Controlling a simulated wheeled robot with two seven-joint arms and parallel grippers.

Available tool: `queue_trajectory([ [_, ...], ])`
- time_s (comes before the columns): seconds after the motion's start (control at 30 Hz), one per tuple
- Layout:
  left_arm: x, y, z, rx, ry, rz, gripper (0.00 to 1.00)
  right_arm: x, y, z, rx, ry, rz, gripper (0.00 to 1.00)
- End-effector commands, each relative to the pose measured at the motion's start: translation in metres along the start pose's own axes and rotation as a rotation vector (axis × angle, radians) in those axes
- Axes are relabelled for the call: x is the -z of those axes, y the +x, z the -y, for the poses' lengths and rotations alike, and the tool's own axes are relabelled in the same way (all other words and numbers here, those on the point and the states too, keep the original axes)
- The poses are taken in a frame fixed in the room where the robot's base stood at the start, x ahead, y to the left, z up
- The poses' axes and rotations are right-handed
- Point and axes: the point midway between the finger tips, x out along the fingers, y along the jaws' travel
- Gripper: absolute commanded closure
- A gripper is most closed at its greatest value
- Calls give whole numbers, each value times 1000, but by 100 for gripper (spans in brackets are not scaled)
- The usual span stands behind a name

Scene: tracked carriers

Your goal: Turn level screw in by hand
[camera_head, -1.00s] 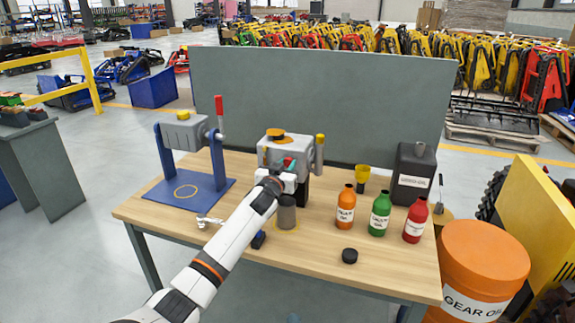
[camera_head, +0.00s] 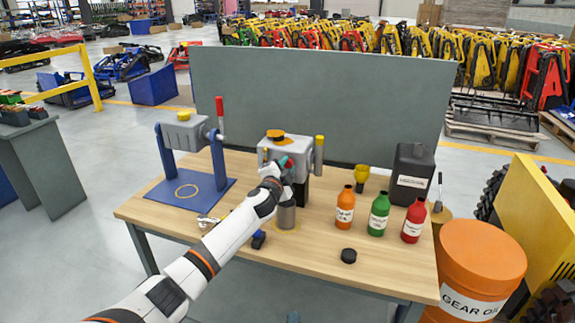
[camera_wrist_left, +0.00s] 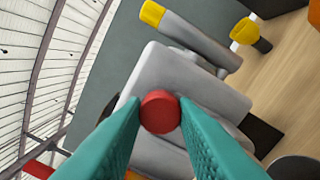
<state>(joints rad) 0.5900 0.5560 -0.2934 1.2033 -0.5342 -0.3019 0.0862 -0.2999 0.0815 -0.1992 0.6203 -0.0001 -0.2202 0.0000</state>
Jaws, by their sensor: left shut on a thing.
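A grey gearbox (camera_head: 272,148) with an orange-yellow cap on top stands on the wooden bench. The red level screw (camera_wrist_left: 160,111) sits on its grey face in the left wrist view. My left gripper (camera_head: 286,163) reaches the front of the gearbox. Its teal fingers (camera_wrist_left: 160,125) are shut on the red screw head, one on each side. How deep the screw sits is hidden behind its head.
A grey cup (camera_head: 286,214) stands just below my left gripper. A second gearbox (camera_head: 183,131) sits on a blue stand (camera_head: 205,190) to the left. Orange, green (camera_head: 379,213) and red bottles, a yellow funnel (camera_head: 361,173) and a dark can (camera_head: 411,175) stand to the right.

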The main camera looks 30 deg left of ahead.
Motion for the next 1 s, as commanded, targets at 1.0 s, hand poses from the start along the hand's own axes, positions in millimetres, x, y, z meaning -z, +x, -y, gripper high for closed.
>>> queue_trajectory([
  [1.0, 0, -1, 1, 5, 1479, 3, 90, -4, -46, 0, -2, 0, 0, 27],
])
